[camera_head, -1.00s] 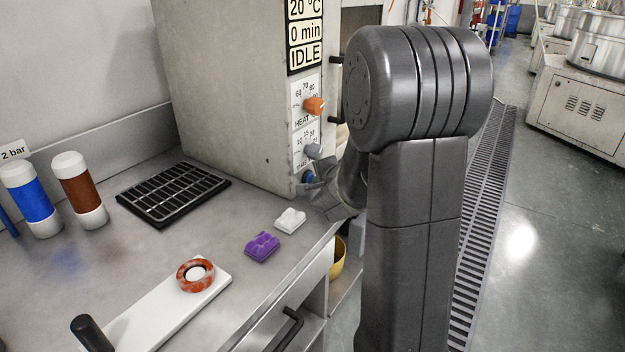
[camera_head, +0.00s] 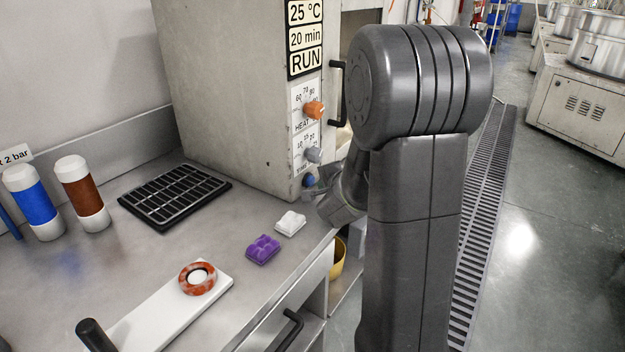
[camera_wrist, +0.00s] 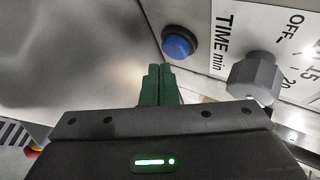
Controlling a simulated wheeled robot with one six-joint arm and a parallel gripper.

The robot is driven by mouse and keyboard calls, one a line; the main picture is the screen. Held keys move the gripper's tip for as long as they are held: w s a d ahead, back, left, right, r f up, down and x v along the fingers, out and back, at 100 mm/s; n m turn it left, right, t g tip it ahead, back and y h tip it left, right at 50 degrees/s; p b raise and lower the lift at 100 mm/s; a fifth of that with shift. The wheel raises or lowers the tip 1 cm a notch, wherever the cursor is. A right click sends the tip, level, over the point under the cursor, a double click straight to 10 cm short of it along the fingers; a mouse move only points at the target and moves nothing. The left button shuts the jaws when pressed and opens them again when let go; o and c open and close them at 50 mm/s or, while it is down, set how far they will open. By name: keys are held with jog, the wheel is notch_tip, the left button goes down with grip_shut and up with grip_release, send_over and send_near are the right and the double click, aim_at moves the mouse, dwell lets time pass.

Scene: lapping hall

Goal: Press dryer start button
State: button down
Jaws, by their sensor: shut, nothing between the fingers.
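The dryer (camera_head: 235,90) is a grey cabinet on the bench, and its display (camera_head: 305,38) reads 25 °C, 20 min, RUN. Its blue start button (camera_head: 309,180) is low on the control strip, under the grey time knob. In the wrist view the blue button (camera_wrist: 179,43) stands out round and uncovered. My gripper (camera_wrist: 160,70) has its green fingers shut and empty, with the tips just short of the button and apart from it in the picture. In the head view my gripper (camera_head: 312,194) is partly hidden by my arm, close by the button.
The orange heat knob (camera_head: 314,110) and grey time knob (camera_head: 313,155) sit above the button; the time knob (camera_wrist: 254,76) also shows in the wrist view. A black rack (camera_head: 174,196), a purple block (camera_head: 262,249) and a white block (camera_head: 290,223) lie on the bench.

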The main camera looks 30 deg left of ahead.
jog(key=d+p, duration=0.3)
jog(key=shift+s+d+r, duration=0.1)
jog(key=shift+d, duration=0.25)
jog(key=shift+s+d, duration=0.1)
jog(key=shift+d, duration=0.55)
dwell(0.6)
jog(key=shift+a+f+b, duration=0.15)
jog(key=shift+a+b, duration=0.2)
jog(key=shift+a, duration=0.2)
jog(key=shift+a+f+b, duration=0.15)
jog(key=shift+a+b, duration=0.2)
jog(key=shift+a, duration=0.15)
jog(key=shift+a+f+b, duration=0.1)
jog(key=shift+a+b, duration=0.05)
jog(key=shift+b, duration=1.2)
jog(key=shift+b, duration=0.45)
